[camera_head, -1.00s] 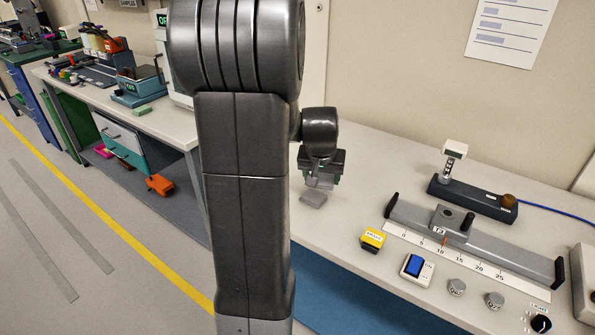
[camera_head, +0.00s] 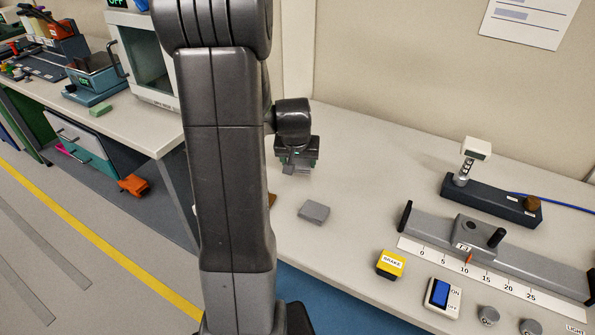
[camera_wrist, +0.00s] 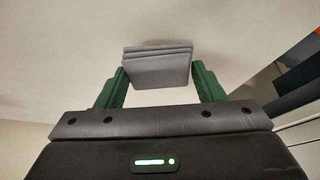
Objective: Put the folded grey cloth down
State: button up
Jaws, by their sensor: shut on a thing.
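The folded grey cloth (camera_wrist: 157,70) shows in the wrist view as a layered grey stack between the two green fingers of my gripper (camera_wrist: 159,82). In the head view my gripper (camera_head: 297,165) points down over the pale bench (camera_head: 365,160), and a small grey part of the cloth (camera_head: 289,169) shows at its fingertips. My gripper is shut on the cloth. The cloth seems to be above the bench top, but the exact gap cannot be told. A separate flat grey piece (camera_head: 314,212) lies on the bench, nearer the front edge.
A yellow brake button (camera_head: 391,263), a blue switch (camera_head: 440,293) and a rail with a scale (camera_head: 480,257) stand at the right. A dark instrument base (camera_head: 490,198) is behind them.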

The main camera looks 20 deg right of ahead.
aim_at(298, 166)
jog(key=shift+f, duration=1.85)
jog(key=shift+f+b, duration=0.25)
jog(key=shift+b, duration=0.1)
jog(key=o, duration=0.9)
jog(key=shift+r, duration=0.1)
jog(key=shift+o, duration=0.2)
jog(key=shift+r+p, duration=0.3)
jog(key=shift+r, duration=0.1)
jog(key=v, duration=1.1)
jog(key=shift+s+r+p, duration=0.2)
jog(key=shift+s+p, duration=0.05)
jog(key=shift+p, duration=0.05)
